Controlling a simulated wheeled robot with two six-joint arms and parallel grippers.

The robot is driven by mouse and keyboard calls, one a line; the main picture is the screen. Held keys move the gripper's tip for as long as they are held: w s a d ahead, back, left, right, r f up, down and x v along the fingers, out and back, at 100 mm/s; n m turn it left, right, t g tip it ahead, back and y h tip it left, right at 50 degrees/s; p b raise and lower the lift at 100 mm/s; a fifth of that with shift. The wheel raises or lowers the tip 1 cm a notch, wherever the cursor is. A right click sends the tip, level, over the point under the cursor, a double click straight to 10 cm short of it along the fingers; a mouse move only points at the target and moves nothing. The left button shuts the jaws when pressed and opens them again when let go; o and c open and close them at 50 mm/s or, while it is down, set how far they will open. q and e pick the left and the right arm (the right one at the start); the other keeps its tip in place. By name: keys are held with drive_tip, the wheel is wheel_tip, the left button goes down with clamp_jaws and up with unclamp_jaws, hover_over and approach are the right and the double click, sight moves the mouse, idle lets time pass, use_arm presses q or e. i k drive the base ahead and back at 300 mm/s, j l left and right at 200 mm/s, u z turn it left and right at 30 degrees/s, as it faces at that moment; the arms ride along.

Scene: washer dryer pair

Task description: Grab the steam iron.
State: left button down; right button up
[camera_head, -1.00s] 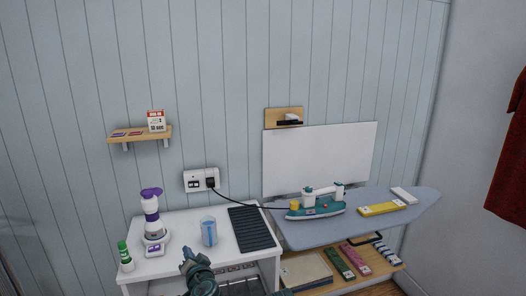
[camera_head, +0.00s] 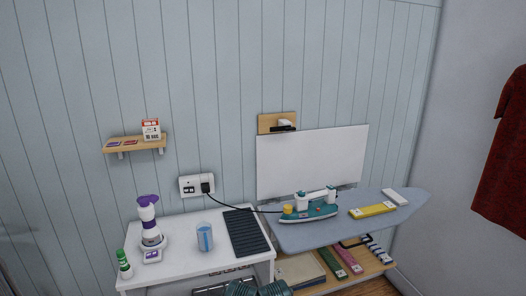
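The steam iron (camera_head: 309,209) is teal and white with a yellow knob at its left end. It rests on the left part of the grey-blue ironing board (camera_head: 345,227). A black cord runs from it to the wall socket. Nothing of mine touches it. Two dark teal ribbed parts of my arms show at the bottom edge, below and left of the iron. No gripper fingertips can be made out in view.
A white table (camera_head: 180,240) left of the board holds a blue cup (camera_head: 205,237), a black ribbed mat (camera_head: 246,232), a purple-white device (camera_head: 149,222) and a green-capped bottle (camera_head: 124,263). A yellow box (camera_head: 372,210) lies right of the iron. A wall socket (camera_head: 196,186) holds the plug.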

sight(304, 211)
drive_tip(key=i+j, duration=0.15)
drive_tip(key=i, duration=0.4)
drive_tip(key=i+z, duration=0.15)
drive_tip(key=z, duration=1.55)
